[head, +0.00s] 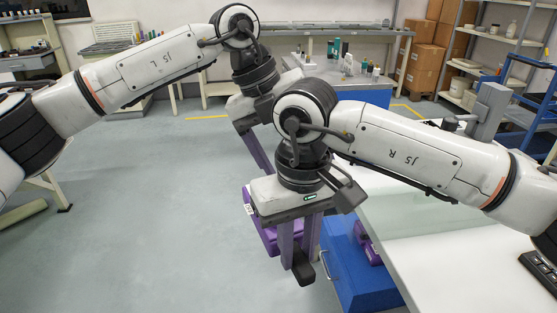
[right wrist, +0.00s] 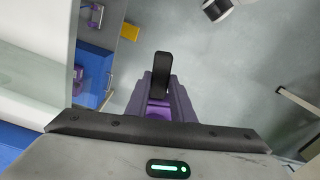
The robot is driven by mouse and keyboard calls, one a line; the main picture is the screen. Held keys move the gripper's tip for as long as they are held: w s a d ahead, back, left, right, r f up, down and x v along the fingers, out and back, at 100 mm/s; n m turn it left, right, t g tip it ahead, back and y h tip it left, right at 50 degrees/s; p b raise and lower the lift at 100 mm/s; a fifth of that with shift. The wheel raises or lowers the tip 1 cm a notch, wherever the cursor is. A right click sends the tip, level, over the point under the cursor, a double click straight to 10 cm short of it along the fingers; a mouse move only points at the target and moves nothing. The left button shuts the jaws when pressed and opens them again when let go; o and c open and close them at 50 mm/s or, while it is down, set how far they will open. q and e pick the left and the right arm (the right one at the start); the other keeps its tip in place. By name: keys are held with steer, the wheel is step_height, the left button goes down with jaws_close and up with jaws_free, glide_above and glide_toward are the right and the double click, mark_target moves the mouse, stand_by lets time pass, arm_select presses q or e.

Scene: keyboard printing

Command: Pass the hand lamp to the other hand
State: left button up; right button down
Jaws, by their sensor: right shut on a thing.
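My right gripper (head: 300,255) points down, left of the white table. Its purple-grey fingers are shut on the hand lamp, whose black end (head: 303,270) sticks out by the fingertips. A bright purple part (head: 262,230) with a small pale label shows behind the fingers and seems to belong to the lamp. In the right wrist view the lamp's black end (right wrist: 162,75) stands between the fingertips (right wrist: 162,85), with purple behind it. My left gripper (head: 258,152) is farther back, partly hidden behind my right arm. Its fingertips are not clear, and I see nothing held in it.
The white table (head: 440,250) fills the right side. Beneath it is a blue drawer unit (head: 350,275) with purple bins (head: 370,250). A bench with bottles (head: 345,60), cardboard boxes (head: 425,65) and shelves stand behind.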

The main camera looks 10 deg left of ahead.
arm_select(q)
steer(key=s+a+r+n+g+y, duration=0.1)
steer(key=s+a+r+n+y, duration=0.1)
steer(key=s+n+y, duration=0.25)
step_height(320, 180, down, 12)
steer(key=shift+a+f, duration=0.15)
steer(key=shift+c, duration=0.4)
steer(key=c, duration=1.1)
steer(key=shift+c, duration=0.8)
arm_select(e)
steer(key=c, duration=1.5)
jaws_free()
steer(key=shift+o, duration=0.2)
steer(key=shift+r, duration=0.15)
